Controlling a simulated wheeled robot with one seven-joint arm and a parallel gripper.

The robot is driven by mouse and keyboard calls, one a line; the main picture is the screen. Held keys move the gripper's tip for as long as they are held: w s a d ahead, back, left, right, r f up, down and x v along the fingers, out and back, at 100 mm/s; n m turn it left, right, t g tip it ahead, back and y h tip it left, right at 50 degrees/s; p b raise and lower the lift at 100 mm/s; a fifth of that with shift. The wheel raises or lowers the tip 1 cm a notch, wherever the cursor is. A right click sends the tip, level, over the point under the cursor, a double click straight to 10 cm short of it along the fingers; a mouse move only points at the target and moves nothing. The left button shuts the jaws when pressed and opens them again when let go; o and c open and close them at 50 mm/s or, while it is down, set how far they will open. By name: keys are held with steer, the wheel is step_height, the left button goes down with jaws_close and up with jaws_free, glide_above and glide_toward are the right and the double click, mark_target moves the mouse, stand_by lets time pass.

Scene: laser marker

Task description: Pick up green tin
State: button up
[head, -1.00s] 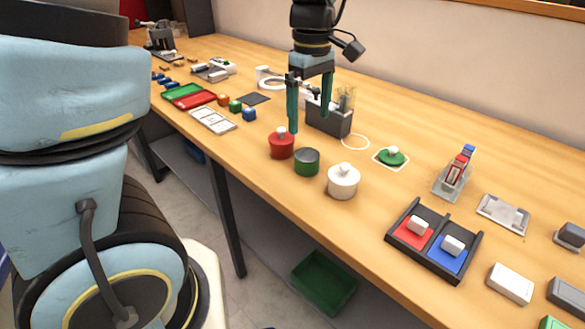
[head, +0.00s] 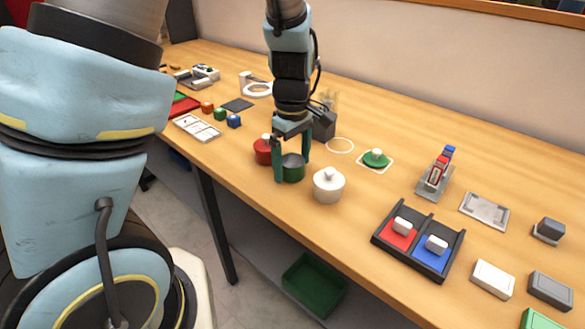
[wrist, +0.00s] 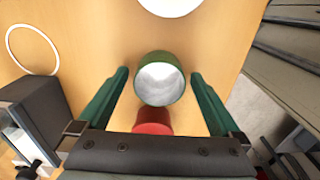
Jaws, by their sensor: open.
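The green tin (head: 293,174) stands upright on the wooden table, between a red pot and a white pot. In the wrist view the tin (wrist: 160,82) shows its round, pale grey top and green side. My gripper (head: 292,168) is open and points down at the tin, with one finger on each side of it. In the wrist view a gap shows between the tin and each finger.
The red pot (head: 262,152) is close behind the tin on the left, and the white pot (head: 328,186) is close on the right. A dark grey box (head: 323,126) stands behind my gripper. The table's front edge is near the tin.

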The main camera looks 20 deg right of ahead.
steer(key=shift+c, duration=0.2)
steer(key=c, duration=1.5)
